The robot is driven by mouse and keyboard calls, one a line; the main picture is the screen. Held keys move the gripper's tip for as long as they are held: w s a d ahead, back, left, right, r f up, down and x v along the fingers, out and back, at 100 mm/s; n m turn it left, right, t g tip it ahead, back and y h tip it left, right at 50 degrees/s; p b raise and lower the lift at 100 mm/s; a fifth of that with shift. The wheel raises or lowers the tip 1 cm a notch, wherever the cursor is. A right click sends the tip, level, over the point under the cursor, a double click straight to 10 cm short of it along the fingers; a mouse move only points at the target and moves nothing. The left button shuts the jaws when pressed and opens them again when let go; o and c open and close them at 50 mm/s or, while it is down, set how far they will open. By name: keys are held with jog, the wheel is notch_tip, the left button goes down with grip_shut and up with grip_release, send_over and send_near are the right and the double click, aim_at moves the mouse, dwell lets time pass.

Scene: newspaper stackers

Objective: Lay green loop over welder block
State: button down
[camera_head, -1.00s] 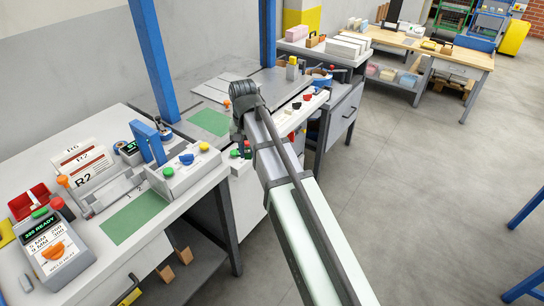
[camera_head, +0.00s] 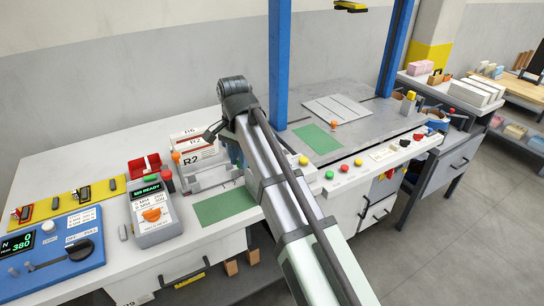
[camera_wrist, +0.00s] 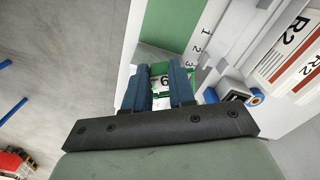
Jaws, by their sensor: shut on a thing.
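In the wrist view my gripper (camera_wrist: 160,88) has its two blue fingers closed on a small green piece (camera_wrist: 160,69), apparently the green loop, with a white numbered label between the fingers. Its full outline is hidden by the fingers. A green mat (camera_wrist: 176,22) and a strip numbered 1, 2, 3 lie beyond the fingertips. In the head view my arm hides the gripper and much of the bench station, including most of the welder area. I cannot tell which part is the welder block. A grey fixture (camera_head: 202,179) shows just left of my arm, behind a green mat (camera_head: 222,208).
R2 cards (camera_head: 193,149), a grey readout box (camera_head: 153,214), a red bin (camera_head: 144,165) and a blue meter (camera_head: 52,250) stand on the left bench. A blue post (camera_head: 279,60) rises behind my arm. A second bench with another green mat (camera_head: 317,138) is to the right.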

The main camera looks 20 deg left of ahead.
jog(key=s+a+r+m, duration=0.1)
jog(key=s+a+r, duration=0.2)
jog(key=s+a, duration=1.25)
jog(key=s+a+f+m, duration=0.2)
jog(key=s+a+f, duration=0.2)
jog(key=a, duration=0.4)
jog(key=s+a+f+m, duration=0.2)
jog(key=s+a+f, duration=0.3)
jog(key=a, duration=0.3)
jog(key=shift+f+m, duration=0.15)
jog(key=shift+m, duration=0.25)
jog(key=shift+a, duration=0.1)
jog(key=shift+f, duration=0.15)
jog(key=shift+f, duration=2.55)
jog(key=shift+f, duration=1)
jog(key=c, duration=0.9)
grip_release()
jog(key=shift+o, duration=0.2)
